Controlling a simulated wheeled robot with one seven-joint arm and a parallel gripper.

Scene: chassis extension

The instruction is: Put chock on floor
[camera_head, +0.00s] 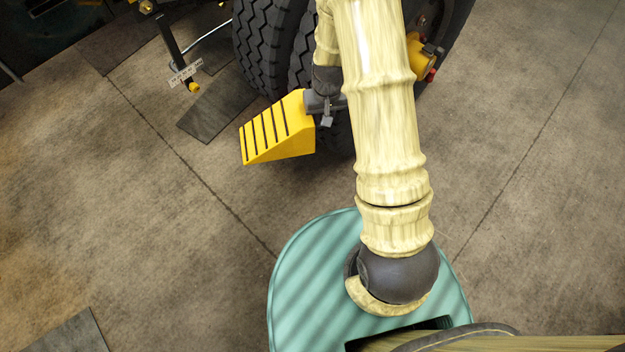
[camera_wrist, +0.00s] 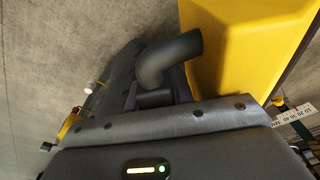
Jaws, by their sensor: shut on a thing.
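The chock (camera_head: 277,130) is a yellow wedge with dark slots on its sloped face. In the head view it is held by my gripper (camera_head: 322,106), just in front of the large black tyres (camera_head: 268,45). My gripper is shut on the chock at its right end. The chock looks raised above the floor (camera_head: 150,220), though its exact height is hard to judge. The grip contact itself is partly hidden.
A dark flat plate (camera_head: 217,108) lies on the floor left of the tyres. A stand with a white label (camera_head: 185,75) is at the upper left. A yellow part with red ends (camera_head: 424,58) is by the wheel.

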